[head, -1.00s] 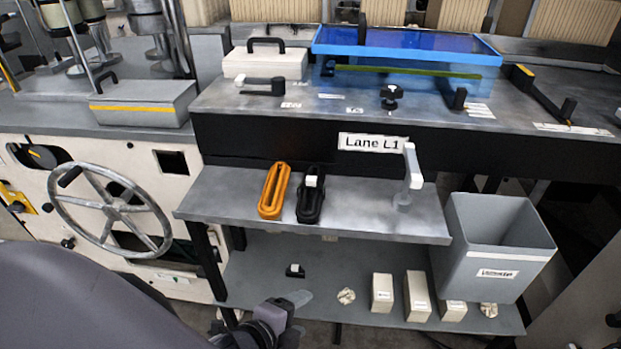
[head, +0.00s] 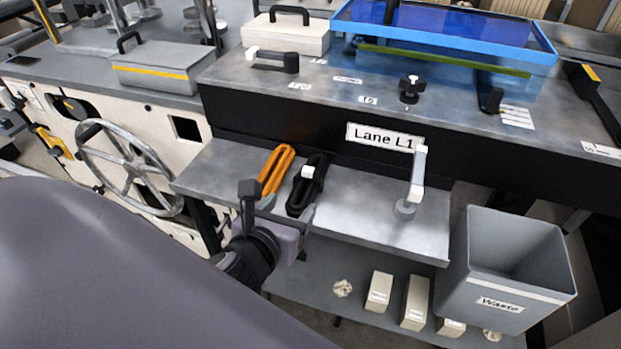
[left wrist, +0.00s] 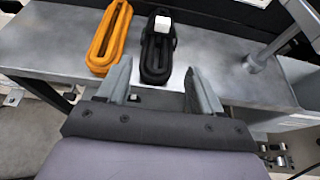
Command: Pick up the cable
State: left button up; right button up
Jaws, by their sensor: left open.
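Two looped cables lie side by side on the upper grey shelf (head: 355,215): an orange one (head: 275,170) on the left and a black one with a white tag (head: 306,185) on the right. My left gripper (head: 287,208) is at the shelf's front edge, just in front of both loops. In the left wrist view its fingers (left wrist: 156,75) are spread and empty. There the black cable (left wrist: 157,52) lies beyond the gap between them, and the orange cable (left wrist: 110,38) lies beyond the left finger. My right gripper is out of view.
A grey upright post (head: 416,178) stands on the shelf right of the cables. A grey waste bin (head: 510,265) is farther right. Small boxes (head: 379,291) stand on the lower shelf. A handwheel (head: 130,165) is at left. The shelf between black cable and post is clear.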

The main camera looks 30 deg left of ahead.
aim_at(300, 196)
pick_arm(q)
jog(key=shift+f+x, duration=0.1)
jog(key=shift+x, duration=1.45)
jog(key=shift+f+x, duration=0.15)
jog(key=shift+x, duration=1.4)
jog(key=shift+s, duration=0.15)
jog(key=c, duration=0.8)
jog(key=shift+c, duration=1)
jog(key=shift+r, duration=0.15)
